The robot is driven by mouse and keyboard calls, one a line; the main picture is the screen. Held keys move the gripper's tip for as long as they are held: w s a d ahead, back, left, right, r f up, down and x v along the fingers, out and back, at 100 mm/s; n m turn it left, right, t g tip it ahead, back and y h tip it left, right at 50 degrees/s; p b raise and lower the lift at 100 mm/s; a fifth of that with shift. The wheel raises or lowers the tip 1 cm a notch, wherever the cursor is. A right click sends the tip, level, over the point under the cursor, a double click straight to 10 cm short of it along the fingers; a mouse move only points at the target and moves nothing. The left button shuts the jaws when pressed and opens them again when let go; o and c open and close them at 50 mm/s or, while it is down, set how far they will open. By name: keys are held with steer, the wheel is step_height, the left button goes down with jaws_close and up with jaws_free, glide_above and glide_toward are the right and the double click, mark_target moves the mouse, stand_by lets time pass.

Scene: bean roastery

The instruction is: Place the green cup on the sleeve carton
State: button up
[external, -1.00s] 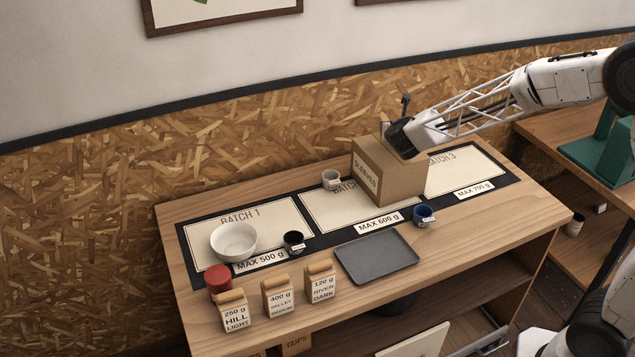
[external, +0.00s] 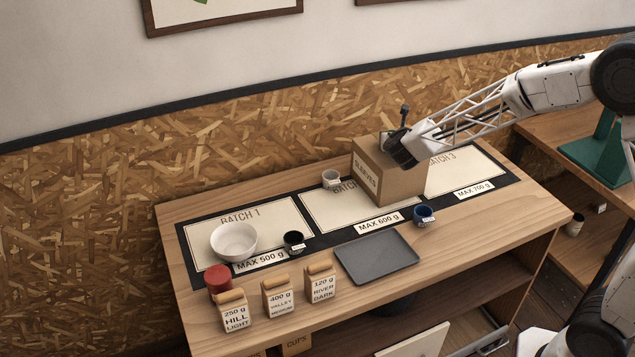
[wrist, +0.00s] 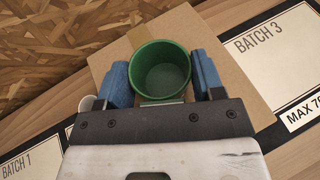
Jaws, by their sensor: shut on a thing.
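The green cup (wrist: 161,68) is between the blue fingers of my gripper (wrist: 162,82) in the wrist view, its open mouth facing the camera. My gripper is shut on it. The brown sleeve carton (external: 382,182) stands on the bench, its label facing front left. In the wrist view the carton's top (wrist: 234,98) lies beneath the cup. In the external view my gripper (external: 398,148) is at the carton's top, and the cup is hidden there. I cannot tell whether the cup touches the carton.
A grey tray (external: 377,258), black cup (external: 293,241), white bowl (external: 233,240), red cylinder (external: 218,277) and labelled bags (external: 279,300) are farther forward or left.

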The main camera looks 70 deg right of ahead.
steer(key=shift+f, duration=0.1)
steer(key=o, duration=0.9)
steer(key=shift+o, duration=0.2)
steer(key=shift+s+a+r, duration=0.2)
steer(key=shift+a+r, duration=0.2)
steer(key=shift+a, duration=0.1)
steer(key=v, duration=1)
steer(key=shift+s+a, duration=0.25)
steer(key=shift+a, duration=0.15)
steer(key=shift+r, duration=0.1)
